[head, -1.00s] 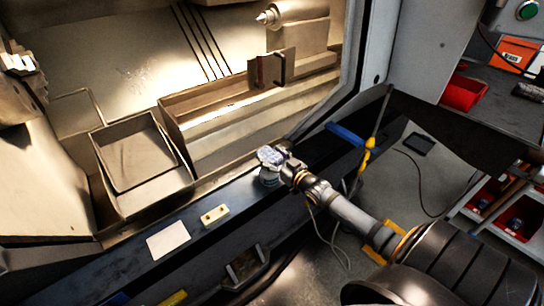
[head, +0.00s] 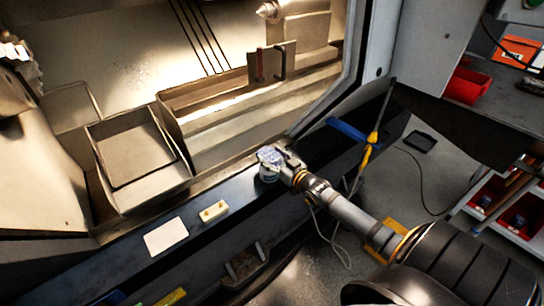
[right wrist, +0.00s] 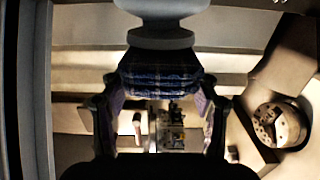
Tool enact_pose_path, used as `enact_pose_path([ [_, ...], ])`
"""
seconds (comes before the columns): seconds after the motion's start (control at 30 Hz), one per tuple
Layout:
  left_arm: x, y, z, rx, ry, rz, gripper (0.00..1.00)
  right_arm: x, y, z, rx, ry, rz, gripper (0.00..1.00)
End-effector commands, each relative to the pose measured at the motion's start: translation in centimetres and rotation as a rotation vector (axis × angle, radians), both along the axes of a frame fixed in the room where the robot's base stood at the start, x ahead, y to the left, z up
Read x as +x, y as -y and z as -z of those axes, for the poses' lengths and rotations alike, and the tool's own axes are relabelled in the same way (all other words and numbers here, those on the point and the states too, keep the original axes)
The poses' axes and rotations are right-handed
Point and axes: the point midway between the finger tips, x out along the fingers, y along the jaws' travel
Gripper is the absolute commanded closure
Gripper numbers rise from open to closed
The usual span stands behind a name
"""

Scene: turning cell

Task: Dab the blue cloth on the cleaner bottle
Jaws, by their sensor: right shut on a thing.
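My right gripper (head: 282,160) is shut on a checked blue cloth (head: 269,156), near the machine's front ledge. In the right wrist view the cloth (right wrist: 160,72) is bunched between the two fingers. A pale round thing, seemingly the cleaner bottle (head: 268,176), stands on the ledge just under the cloth. In the right wrist view a grey-white bottle part (right wrist: 160,22) meets the cloth's edge. The cloth looks to be at the bottle, but I cannot tell whether they touch. My left gripper is not in view.
A white card (head: 166,237) and a cream block (head: 214,211) lie on the dark ledge (head: 125,267) to the left. A metal tray (head: 165,190) is inside the machine. A blue-handled tool (head: 347,133) lies to the right. A red bin (head: 467,86) is farther right.

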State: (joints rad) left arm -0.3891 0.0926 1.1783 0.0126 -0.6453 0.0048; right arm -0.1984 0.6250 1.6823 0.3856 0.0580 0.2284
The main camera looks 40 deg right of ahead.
Motion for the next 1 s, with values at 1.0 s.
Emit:
enact_pose_path([
  [1.0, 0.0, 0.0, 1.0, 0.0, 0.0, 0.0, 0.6, 0.0, 0.0, 1.0, 0.0, 0.0, 0.0, 0.7],
])
